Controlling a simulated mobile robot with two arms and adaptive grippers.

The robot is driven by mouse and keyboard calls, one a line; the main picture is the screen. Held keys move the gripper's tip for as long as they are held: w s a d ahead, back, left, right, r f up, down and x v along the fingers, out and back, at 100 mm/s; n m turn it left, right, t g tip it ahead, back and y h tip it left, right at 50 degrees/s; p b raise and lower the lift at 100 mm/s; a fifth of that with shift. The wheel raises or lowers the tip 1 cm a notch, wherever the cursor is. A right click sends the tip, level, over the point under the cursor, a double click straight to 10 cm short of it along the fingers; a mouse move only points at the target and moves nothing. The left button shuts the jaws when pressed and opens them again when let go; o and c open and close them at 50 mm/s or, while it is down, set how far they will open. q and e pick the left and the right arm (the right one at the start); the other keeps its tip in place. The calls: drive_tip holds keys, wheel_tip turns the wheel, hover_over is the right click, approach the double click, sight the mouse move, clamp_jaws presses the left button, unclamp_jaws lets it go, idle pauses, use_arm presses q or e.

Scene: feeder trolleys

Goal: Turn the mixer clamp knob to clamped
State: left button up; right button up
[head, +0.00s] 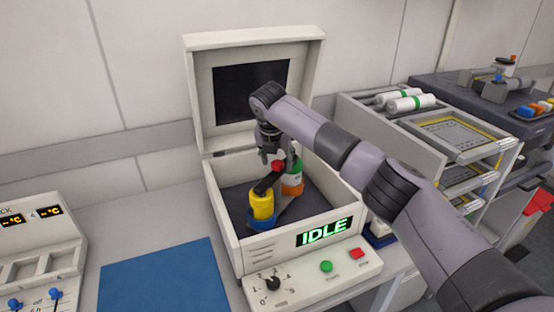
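The mixer (222,222) is an open cream box with its lid raised and a green IDLE display (324,232) on its front. Inside stand a yellow container (262,206) and an orange, white and green bottle (293,181). A red knob (278,166) shows between and above them, with a black bar (267,182) running from it over the yellow container; it looks like the clamp knob. My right gripper (270,155) points down just above the red knob, partly hidden by its wrist; I cannot tell whether it touches. My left gripper is not in view.
The front panel carries a black numbered dial (272,284), a green button (326,267) and a red button (357,254). The raised lid (207,95) stands behind my gripper. A blue mat (165,277) lies bare at the left. A trolley (398,138) stands at the right.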

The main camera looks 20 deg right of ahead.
drive_tip(key=shift+r, duration=0.1)
drive_tip(key=v, duration=1.1)
drive_tip(key=shift+s+r, duration=0.2)
drive_tip(key=shift+r, duration=0.15)
